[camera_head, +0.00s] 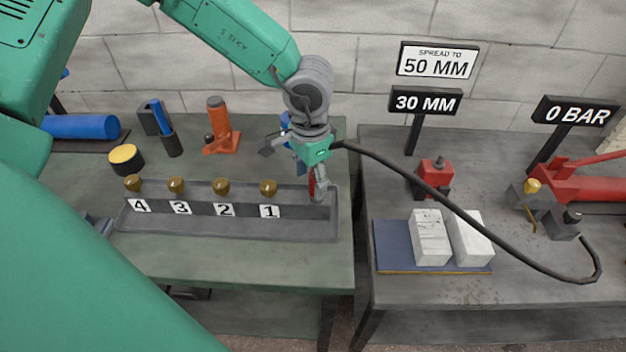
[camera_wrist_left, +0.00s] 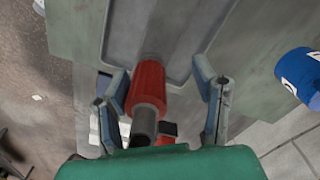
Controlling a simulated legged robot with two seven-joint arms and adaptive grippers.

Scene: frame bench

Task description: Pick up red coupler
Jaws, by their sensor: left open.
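The red coupler (camera_head: 312,184) shows only as a narrow red strip at the right end of the grey tray in the head view, partly hidden by my left gripper (camera_head: 297,172). In the left wrist view the red coupler (camera_wrist_left: 149,84) is a red cylinder with a dark grey end toward my palm. It lies between the two spread fingers of my left gripper (camera_wrist_left: 162,76), nearer the left finger. The gripper is open. I cannot tell whether the left finger touches the coupler. My right gripper is not in view.
The grey tray (camera_head: 230,232) has gold knobs and labels 1 to 4. A black hose (camera_head: 450,205) runs from near my gripper to the right bench. White blocks (camera_head: 430,238) lie on a blue mat (camera_head: 392,255) there. A blue cylinder (camera_wrist_left: 302,72) stands right in the wrist view.

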